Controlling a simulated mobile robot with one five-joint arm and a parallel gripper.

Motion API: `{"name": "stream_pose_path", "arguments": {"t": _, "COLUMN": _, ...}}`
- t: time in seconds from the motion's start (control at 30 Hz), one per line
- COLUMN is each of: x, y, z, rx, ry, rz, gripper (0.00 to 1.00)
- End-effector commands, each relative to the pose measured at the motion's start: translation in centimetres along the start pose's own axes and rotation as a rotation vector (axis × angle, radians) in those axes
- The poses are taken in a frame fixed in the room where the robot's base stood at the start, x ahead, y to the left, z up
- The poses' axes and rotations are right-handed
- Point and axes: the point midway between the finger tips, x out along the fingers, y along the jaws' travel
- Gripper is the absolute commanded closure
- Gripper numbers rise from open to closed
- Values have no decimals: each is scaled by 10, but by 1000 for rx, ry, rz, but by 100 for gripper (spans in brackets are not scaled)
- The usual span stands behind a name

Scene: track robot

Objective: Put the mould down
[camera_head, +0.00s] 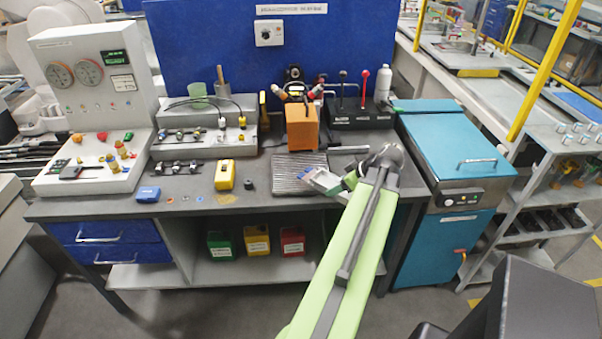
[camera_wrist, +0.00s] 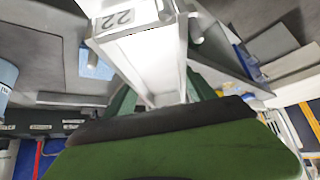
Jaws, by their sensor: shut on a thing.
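The mould (camera_wrist: 143,62) is a pale metal block with the number 22 on a label at its end. In the wrist view it sits between my green fingers and fills the upper middle. My gripper (camera_wrist: 162,98) is shut on it. In the head view the mould (camera_head: 321,181) shows small and tilted at the end of my green arm, over the front part of the workbench (camera_head: 262,197). My gripper (camera_head: 346,182) is partly hidden by my arm there. I cannot tell whether the mould touches the bench.
A ribbed metal plate (camera_head: 298,174) lies just left of the mould. An orange block (camera_head: 302,128) stands behind. A teal cabinet (camera_head: 452,140) adjoins the bench's right end. Bare bench shows left of the plate.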

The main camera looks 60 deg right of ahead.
Motion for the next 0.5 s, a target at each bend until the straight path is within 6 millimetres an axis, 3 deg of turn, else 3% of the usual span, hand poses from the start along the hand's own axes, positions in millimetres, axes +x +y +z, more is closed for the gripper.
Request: {"name": "stream_pose_path", "arguments": {"t": 0.5, "x": 80, "y": 0, "z": -102, "rx": -3, "ry": 2, "rz": -3, "gripper": 100}}
